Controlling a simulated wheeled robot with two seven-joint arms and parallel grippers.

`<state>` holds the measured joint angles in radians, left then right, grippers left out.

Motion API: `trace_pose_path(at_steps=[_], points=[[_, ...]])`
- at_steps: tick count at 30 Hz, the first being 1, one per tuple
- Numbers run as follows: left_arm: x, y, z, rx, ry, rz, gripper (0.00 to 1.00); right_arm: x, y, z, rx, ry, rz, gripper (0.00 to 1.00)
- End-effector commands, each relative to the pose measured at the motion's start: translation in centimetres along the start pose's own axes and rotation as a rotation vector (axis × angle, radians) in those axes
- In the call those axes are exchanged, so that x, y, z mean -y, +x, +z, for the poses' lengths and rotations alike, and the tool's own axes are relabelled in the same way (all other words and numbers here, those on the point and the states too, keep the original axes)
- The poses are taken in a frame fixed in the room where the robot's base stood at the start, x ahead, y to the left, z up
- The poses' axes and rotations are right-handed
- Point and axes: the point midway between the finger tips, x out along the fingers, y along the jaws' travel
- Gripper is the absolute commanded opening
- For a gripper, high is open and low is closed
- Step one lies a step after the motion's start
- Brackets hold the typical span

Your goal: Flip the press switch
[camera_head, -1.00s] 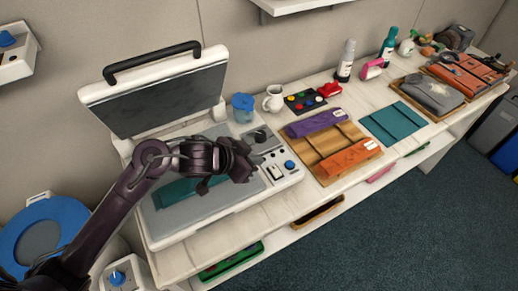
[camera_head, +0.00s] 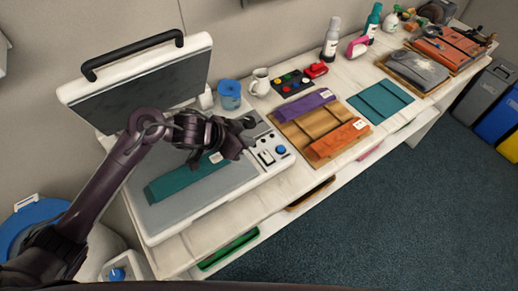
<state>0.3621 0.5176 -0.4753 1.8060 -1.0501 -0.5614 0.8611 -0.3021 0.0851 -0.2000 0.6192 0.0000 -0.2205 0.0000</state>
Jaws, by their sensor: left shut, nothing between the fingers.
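The press (camera_head: 165,225) stands on the bench with its dark-plated lid (camera_head: 140,85) raised. Its control panel at the right end carries a blue knob (camera_head: 281,149) and a small dark press switch (camera_head: 267,157) on a white plate. I cannot tell the switch's position. A teal fabric piece (camera_head: 185,181) lies on the press's grey bed. My left gripper (camera_head: 250,133) is shut and empty. It appears over the back of the control panel, left of the knob and behind the switch; I cannot tell whether it touches. My right gripper is out of view.
A blue cup (camera_head: 229,95) and a white jug (camera_head: 260,82) stand behind the panel. To the right lie a wooden board (camera_head: 310,122) with purple and orange fabric and a teal mat (camera_head: 380,101). Bottles stand along the wall. The floor in front is clear.

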Motion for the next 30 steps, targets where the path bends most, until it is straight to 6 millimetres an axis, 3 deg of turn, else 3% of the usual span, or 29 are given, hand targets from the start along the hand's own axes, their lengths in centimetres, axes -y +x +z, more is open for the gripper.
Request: trace_pose_path(at_steps=[8,12,18,30], points=[[0.0,6.0,-0.1,0.002,-0.002,0.000,0.00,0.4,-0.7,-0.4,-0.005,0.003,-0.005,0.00],[0.0,7.4,1.6,0.005,-0.001,-0.001,0.00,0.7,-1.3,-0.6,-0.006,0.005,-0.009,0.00],[0.0,8.5,2.6,0.001,0.001,-0.001,0.00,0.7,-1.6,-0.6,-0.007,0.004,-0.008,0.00],[0.2,8.9,2.8,0.000,0.001,-0.002,0.00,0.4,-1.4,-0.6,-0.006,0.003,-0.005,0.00]])
